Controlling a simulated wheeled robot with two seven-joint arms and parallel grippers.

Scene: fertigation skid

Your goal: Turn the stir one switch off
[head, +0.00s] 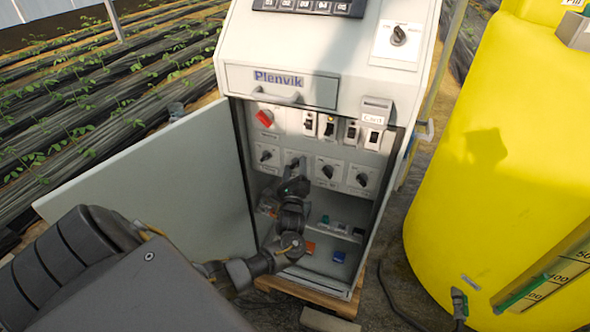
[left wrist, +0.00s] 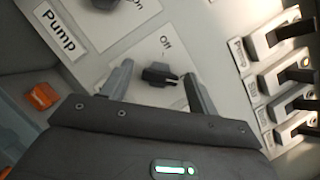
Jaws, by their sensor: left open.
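My left gripper (head: 293,174) reaches into the open cabinet, in front of the second rotary switch (head: 293,162) of the lower row. The left wrist view shows the gripper (left wrist: 160,88) open, one finger on each side of a black rotary knob (left wrist: 160,73), with gaps between the fingers and the knob. The words "Off" and "On" are printed on its plate. I cannot read which switch is stir one. My right gripper is not in view.
The cabinet door (head: 160,190) stands open at the left. Another knob with a "Pump" label (left wrist: 55,30) is close by. A yellow tank (head: 500,150) stands at the right.

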